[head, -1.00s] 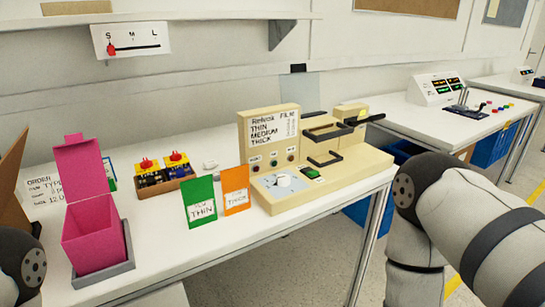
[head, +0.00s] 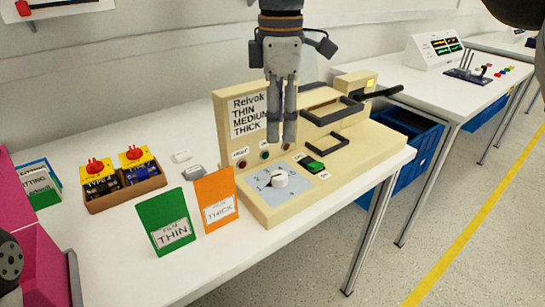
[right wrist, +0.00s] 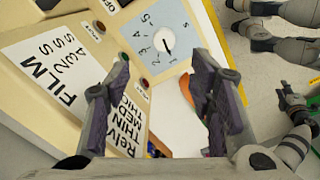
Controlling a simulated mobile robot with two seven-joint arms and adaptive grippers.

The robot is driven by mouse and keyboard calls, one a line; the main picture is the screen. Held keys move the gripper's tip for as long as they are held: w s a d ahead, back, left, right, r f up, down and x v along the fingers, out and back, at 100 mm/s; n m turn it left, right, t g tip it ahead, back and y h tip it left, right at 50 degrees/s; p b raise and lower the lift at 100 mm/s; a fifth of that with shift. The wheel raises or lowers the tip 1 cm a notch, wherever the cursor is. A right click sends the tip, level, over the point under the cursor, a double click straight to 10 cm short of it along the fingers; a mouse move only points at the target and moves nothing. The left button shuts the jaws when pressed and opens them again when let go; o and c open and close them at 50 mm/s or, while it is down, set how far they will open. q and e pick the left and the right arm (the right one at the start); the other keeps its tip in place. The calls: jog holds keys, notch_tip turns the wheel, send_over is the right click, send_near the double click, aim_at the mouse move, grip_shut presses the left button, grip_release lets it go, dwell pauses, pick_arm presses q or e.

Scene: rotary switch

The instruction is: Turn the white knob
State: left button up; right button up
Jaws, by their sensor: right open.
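The white knob (head: 280,181) sits on a light blue dial plate (head: 300,190) at the front of the beige machine (head: 350,160). It also shows in the right wrist view (right wrist: 165,40), with numbers around it on the plate. My right gripper (head: 282,140) points down above and behind the knob, in front of the machine's upright label panel. Its two fingers (right wrist: 160,68) are spread apart with nothing between them, and the knob shows beyond the gap. The knob looks untouched by the fingers. My left gripper is out of view; only part of my left arm shows at the left edge.
A green card (head: 165,222) and an orange card (head: 215,200) stand left of the dial. A brown tray (head: 125,193) with yellow and red items and a pink box (head: 35,260) are farther left. Black handles (head: 323,143) project from the machine's top.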

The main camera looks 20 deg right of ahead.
aim_at(279, 174)
jog(key=f, duration=1.1)
jog(key=shift+s, duration=0.3)
jog(key=shift+r, duration=0.1)
jog(key=c, duration=1.2)
